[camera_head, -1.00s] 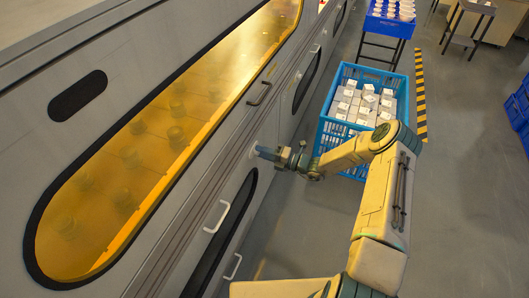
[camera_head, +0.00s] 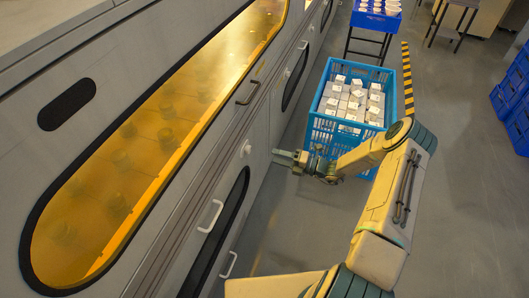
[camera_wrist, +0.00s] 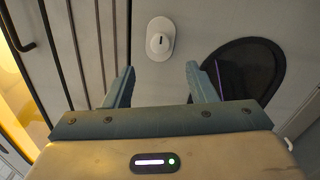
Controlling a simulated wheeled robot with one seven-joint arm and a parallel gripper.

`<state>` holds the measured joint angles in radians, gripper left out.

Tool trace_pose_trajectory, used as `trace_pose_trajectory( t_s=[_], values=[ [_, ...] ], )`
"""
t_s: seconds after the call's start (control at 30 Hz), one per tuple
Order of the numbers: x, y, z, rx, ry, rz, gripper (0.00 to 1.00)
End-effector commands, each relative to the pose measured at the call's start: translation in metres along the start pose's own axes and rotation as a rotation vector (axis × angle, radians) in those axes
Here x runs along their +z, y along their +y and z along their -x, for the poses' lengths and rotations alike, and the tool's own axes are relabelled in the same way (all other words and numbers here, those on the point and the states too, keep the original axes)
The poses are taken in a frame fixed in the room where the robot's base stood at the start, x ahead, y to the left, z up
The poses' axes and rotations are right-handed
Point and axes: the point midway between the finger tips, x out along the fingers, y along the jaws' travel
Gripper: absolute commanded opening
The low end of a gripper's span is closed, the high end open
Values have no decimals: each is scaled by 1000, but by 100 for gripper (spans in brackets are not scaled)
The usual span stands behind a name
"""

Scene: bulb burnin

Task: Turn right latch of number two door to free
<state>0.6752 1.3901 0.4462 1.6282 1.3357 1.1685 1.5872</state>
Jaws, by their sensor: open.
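A white round latch (camera_head: 246,149) sits on the grey machine's side, just above the dark window of a lower door (camera_head: 235,190). In the wrist view the latch (camera_wrist: 160,40) is a knob on a pale oval plate, with a short dark mark running up and down on its face. I see no door number. My gripper (camera_head: 283,156) is open and empty, a short way out from the latch. In the wrist view its fingers (camera_wrist: 160,73) are apart, with the latch beyond them and roughly centred between them.
White handles (camera_head: 211,216) stick out on the lower door's left. A dark handle (camera_head: 248,93) is beside the long orange window (camera_head: 165,110). A blue crate of boxes (camera_head: 318,127) stands behind my gripper. Floor (camera_head: 290,220) is clear between the machine and my arm.

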Motion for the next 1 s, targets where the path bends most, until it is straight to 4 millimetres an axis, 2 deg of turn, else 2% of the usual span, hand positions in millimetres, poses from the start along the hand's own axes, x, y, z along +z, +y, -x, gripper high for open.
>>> trace_pose_trajectory(
  t_s=[0.1,0.3,0.87,1.0],
  values=[
    [1,1,20,0,-1,0,51],
    [0,0,36,1,1,0,51],
    [0,1,37,0,4,3,51],
    [-2,21,33,-20,60,72,51]
  ],
)
